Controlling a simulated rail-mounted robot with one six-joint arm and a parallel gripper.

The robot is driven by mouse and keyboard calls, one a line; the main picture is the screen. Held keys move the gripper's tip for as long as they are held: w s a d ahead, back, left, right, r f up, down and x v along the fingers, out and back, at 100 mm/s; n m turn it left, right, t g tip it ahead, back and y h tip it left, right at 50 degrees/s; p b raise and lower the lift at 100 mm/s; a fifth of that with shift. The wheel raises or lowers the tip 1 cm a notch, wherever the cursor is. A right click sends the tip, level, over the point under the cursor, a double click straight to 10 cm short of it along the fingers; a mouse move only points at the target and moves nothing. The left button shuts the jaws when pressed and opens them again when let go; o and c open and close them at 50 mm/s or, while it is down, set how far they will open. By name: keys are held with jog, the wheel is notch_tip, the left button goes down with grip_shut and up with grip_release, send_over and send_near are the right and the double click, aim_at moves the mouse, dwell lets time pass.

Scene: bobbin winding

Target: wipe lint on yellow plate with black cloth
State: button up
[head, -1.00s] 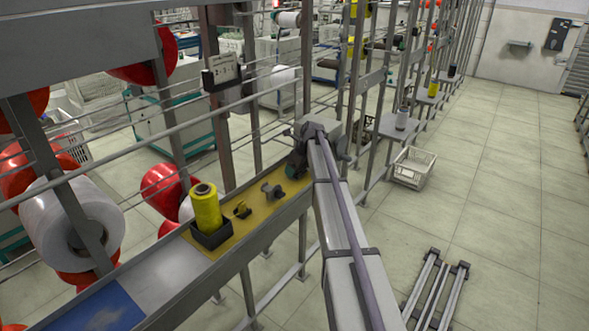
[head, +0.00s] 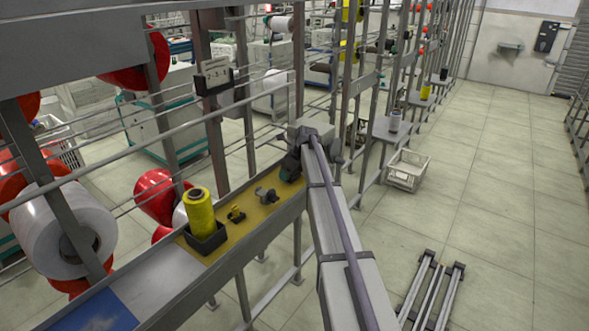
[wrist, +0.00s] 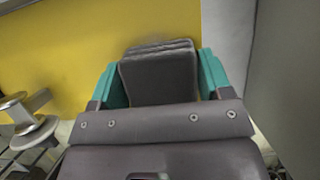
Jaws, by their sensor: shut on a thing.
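The yellow plate (head: 235,222) lies on the long grey shelf. It also fills the upper left of the wrist view (wrist: 60,50). My gripper (head: 291,170) is at the far right end of the plate in the head view. In the wrist view my gripper (wrist: 160,80) is shut on the black cloth (wrist: 160,75), a folded dark pad between its teal fingers. The cloth is over the plate near its edge; I cannot tell whether it touches. No lint is distinguishable on the visible part of the plate.
A blue plate (head: 100,312) lies at the near left. Rails and posts surround the shelf.

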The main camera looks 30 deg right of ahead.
aim_at(281, 182)
jog(key=shift+s+a, duration=0.3)
jog(key=shift+a, duration=0.3)
jog(key=shift+s+a, duration=0.3)
jog(key=shift+a, duration=0.35)
jog(key=shift+s+a, duration=0.3)
jog(key=shift+a, duration=0.3)
jog(key=shift+r, duration=0.1)
notch_tip(281, 182, up, 6)
jog(key=p, duration=0.6)
jog(key=shift+d, duration=0.1)
jog(key=shift+w, duration=0.1)
notch_tip(281, 182, up, 3)
jog(key=p, duration=0.3)
